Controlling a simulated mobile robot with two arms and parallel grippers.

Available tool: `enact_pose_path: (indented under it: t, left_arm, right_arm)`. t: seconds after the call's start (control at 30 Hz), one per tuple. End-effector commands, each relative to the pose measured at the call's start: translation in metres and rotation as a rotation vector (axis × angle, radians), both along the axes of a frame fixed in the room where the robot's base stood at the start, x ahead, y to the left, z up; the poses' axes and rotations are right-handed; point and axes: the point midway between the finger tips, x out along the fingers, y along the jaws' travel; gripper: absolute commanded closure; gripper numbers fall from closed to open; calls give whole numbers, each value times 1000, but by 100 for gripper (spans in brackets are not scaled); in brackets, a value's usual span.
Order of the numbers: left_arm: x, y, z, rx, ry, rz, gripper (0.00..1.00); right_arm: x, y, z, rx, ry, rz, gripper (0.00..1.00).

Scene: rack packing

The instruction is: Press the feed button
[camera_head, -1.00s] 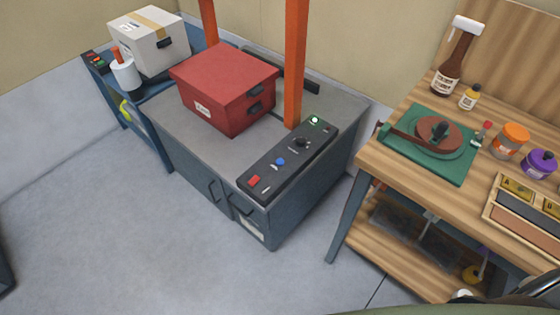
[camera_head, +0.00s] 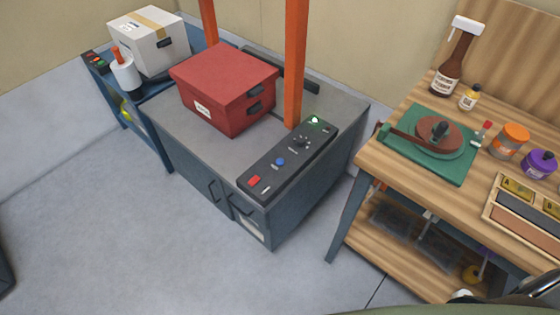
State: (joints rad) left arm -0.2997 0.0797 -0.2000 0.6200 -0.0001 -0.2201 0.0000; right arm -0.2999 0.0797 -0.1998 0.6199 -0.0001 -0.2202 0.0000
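The black control panel (camera_head: 288,160) lies along the right edge of the grey machine top (camera_head: 180,125). It carries a red button (camera_head: 254,181) near its front end, a blue button (camera_head: 280,161), a dark knob (camera_head: 301,141) and a green lit spot (camera_head: 315,120) at the far end. The panel's labels are too small to read, so I cannot tell which control is the feed button. Nothing touches the panel. Neither of my grippers shows.
Orange posts (camera_head: 295,65) rise behind the panel. A red box (camera_head: 223,90) sits left of it. A wooden bench (camera_head: 400,180) with bottles and jars stands close on the right. A blue cart (camera_head: 150,120) with a white carton (camera_head: 150,42) stands left. The floor in front is clear.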

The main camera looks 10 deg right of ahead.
Motion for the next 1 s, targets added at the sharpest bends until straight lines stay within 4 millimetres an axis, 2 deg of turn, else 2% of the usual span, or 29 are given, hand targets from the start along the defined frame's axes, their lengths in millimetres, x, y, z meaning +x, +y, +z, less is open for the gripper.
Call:
enact_pose_path:
  t: [0.17, 0.27, 0.4, 1.0]
  left_arm:
    - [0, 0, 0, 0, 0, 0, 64]
    - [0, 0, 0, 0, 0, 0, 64]
    - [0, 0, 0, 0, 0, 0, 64]
    - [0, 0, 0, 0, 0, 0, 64]
  right_arm:
    - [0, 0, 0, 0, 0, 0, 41]
    - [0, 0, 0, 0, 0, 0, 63]
    - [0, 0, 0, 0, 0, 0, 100]
    - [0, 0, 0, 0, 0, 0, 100]
